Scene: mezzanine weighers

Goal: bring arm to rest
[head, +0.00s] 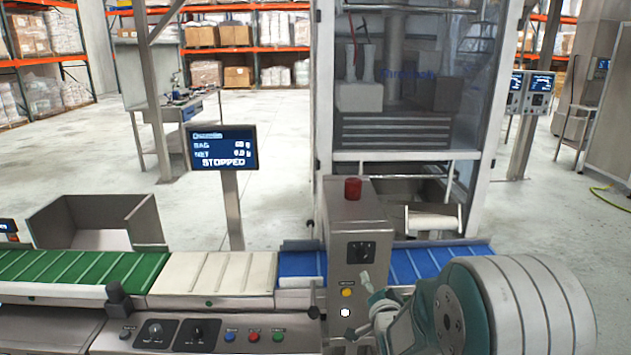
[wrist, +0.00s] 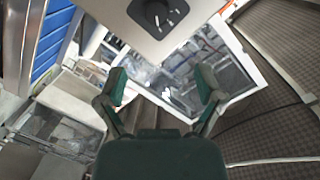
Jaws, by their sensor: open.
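My gripper (wrist: 160,92) is open and empty in the wrist view, its two green-padded fingers spread apart. Beyond the fingers, the wrist view shows a steel panel with a dark rotary switch (wrist: 153,14) at the top. In the head view my arm comes in from the lower right, in front of the control post (head: 353,225) with the red beacon (head: 353,189). The fingertips are hard to make out there.
A conveyor runs across the front, with a green belt (head: 75,269), a pale weighing section (head: 215,273) and a blue belt (head: 440,262). A display (head: 222,147) reads STOPPED. A knob-and-button panel (head: 200,334) is at the front. Open floor (head: 275,130) lies behind.

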